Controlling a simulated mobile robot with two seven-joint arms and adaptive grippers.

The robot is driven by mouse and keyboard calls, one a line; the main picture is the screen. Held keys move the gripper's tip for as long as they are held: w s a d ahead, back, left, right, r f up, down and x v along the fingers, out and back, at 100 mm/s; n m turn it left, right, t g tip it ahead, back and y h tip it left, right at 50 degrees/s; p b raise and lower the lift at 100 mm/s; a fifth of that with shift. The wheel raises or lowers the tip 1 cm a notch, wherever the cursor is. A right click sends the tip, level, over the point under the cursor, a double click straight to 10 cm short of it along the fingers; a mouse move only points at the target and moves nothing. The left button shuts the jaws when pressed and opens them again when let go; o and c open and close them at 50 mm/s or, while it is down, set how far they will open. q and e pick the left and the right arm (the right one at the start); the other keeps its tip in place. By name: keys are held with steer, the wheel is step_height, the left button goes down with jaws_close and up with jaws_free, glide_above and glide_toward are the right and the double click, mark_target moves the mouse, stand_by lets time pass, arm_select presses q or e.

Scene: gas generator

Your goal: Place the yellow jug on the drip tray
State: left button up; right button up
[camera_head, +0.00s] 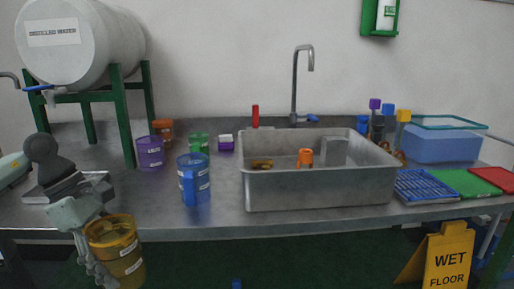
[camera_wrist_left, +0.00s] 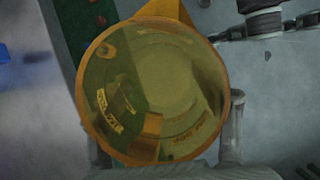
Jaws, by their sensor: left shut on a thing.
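The yellow jug (camera_head: 125,262) is a translucent amber vessel with white labels, at the lower left in the head view, in front of the bench edge and below its top. My left gripper (camera_head: 97,266) is shut on it. In the left wrist view, the jug (camera_wrist_left: 160,85) is seen from its round end, with the fingers of my left gripper (camera_wrist_left: 166,145) at its sides. A shallow metal tray (camera_head: 102,188), apparently the drip tray, lies on the bench near the tank stand. My arm partly hides it. My right gripper is not in view.
The distilled water tank (camera_head: 80,42) stands on a green frame (camera_head: 122,115) at the back left. A purple jug (camera_head: 150,152), a green jug (camera_head: 199,142) and a blue jug (camera_head: 194,180) stand nearby. A metal sink (camera_head: 320,193) fills the middle. A wet floor sign (camera_head: 447,258) stands at the lower right.

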arm_select(q)
steer(key=d+f+m+g+y, duration=0.4)
steer(key=d+f+m, duration=0.2)
steer(key=m, duration=1.2)
steer(key=shift+w+d+y, duration=0.15)
steer(key=shift+d+y, duration=0.15)
steer(key=shift+d, duration=0.9)
steer(key=shift+d+f+g, duration=0.1)
steer(key=shift+f+g, duration=0.05)
steer(key=shift+g, duration=0.15)
